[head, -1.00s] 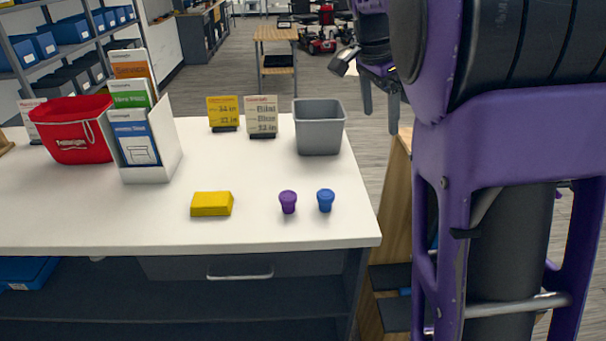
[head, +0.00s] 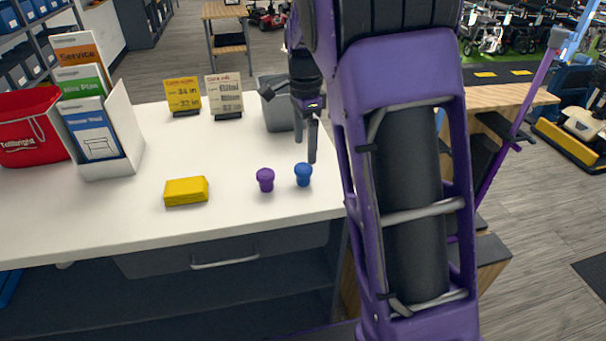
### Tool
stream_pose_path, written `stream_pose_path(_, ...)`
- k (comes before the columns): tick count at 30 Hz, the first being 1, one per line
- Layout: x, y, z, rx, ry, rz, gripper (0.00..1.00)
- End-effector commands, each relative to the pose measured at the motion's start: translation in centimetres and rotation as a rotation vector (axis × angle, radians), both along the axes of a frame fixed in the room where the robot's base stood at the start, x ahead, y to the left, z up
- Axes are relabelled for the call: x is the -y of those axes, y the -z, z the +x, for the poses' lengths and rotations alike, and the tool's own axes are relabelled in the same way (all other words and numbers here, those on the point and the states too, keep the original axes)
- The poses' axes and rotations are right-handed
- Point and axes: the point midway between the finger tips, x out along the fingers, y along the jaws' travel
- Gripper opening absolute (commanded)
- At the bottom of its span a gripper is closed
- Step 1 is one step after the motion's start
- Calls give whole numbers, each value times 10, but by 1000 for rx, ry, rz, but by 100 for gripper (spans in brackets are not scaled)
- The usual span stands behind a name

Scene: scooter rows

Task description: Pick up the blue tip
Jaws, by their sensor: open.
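The blue tip (head: 303,175) is a small knob-shaped piece standing upright near the front right corner of the white table (head: 110,218). A similar purple tip (head: 265,180) stands just to its left, apart from it. My gripper (head: 306,148) points down above and just behind the blue tip. Its jaws are open and hold nothing. One finger shows clearly; the other is partly hidden. The fingers look apart from the blue tip, though the exact gap is hard to judge.
A yellow block (head: 186,191) lies left of the tips. A grey bin (head: 278,110) stands behind my gripper. Two small signs (head: 226,95), a brochure holder (head: 118,135) and a red pouch (head: 28,128) stand farther left. The table's middle is clear.

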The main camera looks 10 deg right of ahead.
Motion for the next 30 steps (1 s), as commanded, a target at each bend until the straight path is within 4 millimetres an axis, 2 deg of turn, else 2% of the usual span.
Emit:
stream_pose_path(3,0,17,0,0,0,0,91)
stream_pose_path(10,-1,33,-1,-1,-1,0,91)
stream_pose_path(18,-4,71,-3,-2,-2,0,91)
stream_pose_path(27,-4,76,-3,1,-1,0,91)
stream_pose_path(28,-4,76,-3,1,-1,0,89)
stream_pose_path(30,-4,76,-3,1,-1,0,76)
